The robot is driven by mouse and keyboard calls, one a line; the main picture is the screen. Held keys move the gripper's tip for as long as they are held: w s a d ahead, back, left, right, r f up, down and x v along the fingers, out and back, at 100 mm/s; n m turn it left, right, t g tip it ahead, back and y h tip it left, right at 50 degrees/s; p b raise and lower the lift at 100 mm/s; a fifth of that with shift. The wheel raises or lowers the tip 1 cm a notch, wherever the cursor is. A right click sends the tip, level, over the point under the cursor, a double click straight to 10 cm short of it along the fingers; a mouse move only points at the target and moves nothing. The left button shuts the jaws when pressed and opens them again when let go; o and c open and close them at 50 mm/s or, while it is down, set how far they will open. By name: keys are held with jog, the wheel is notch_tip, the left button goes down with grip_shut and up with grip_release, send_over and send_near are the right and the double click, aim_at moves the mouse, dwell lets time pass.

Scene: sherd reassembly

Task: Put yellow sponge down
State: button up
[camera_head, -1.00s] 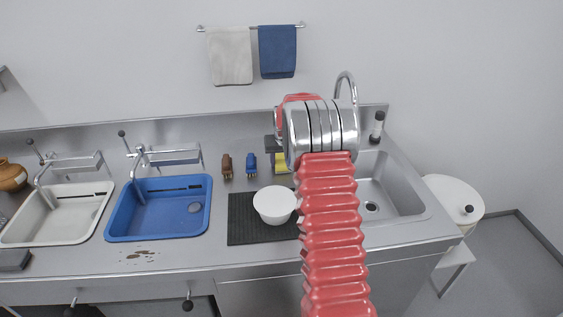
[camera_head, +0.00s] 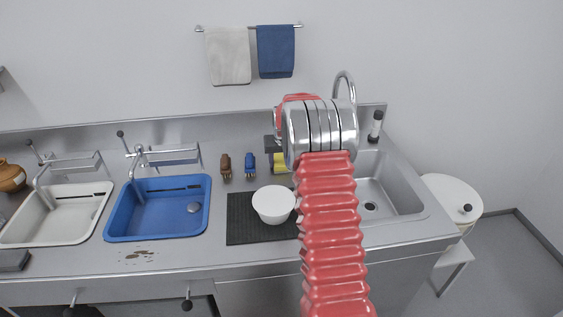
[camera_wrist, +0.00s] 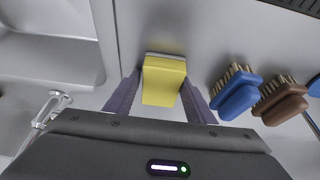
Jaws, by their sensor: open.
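The yellow sponge (camera_wrist: 164,82) lies on the steel counter between the fingers of my gripper (camera_wrist: 160,100) in the wrist view. The fingers are open, with a gap visible on each side of it. In the head view the sponge (camera_head: 281,163) shows partly beside my wrist, near the back of the counter. My gripper (camera_head: 274,147) is mostly hidden there by my arm.
A blue brush (camera_wrist: 236,94) and a brown brush (camera_wrist: 281,101) lie close to the sponge. A white bowl (camera_head: 273,204) stands on a black mat (camera_head: 246,232) in front. The steel sink (camera_head: 385,190) is to the right, the blue basin (camera_head: 150,210) to the left.

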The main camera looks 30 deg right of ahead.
jog(key=shift+a+f, duration=0.3)
jog(key=shift+a, duration=0.1)
jog(key=shift+r, duration=0.2)
jog(key=v, duration=1.2)
jog(key=shift+d+r, duration=0.25)
jog(key=shift+w, duration=0.15)
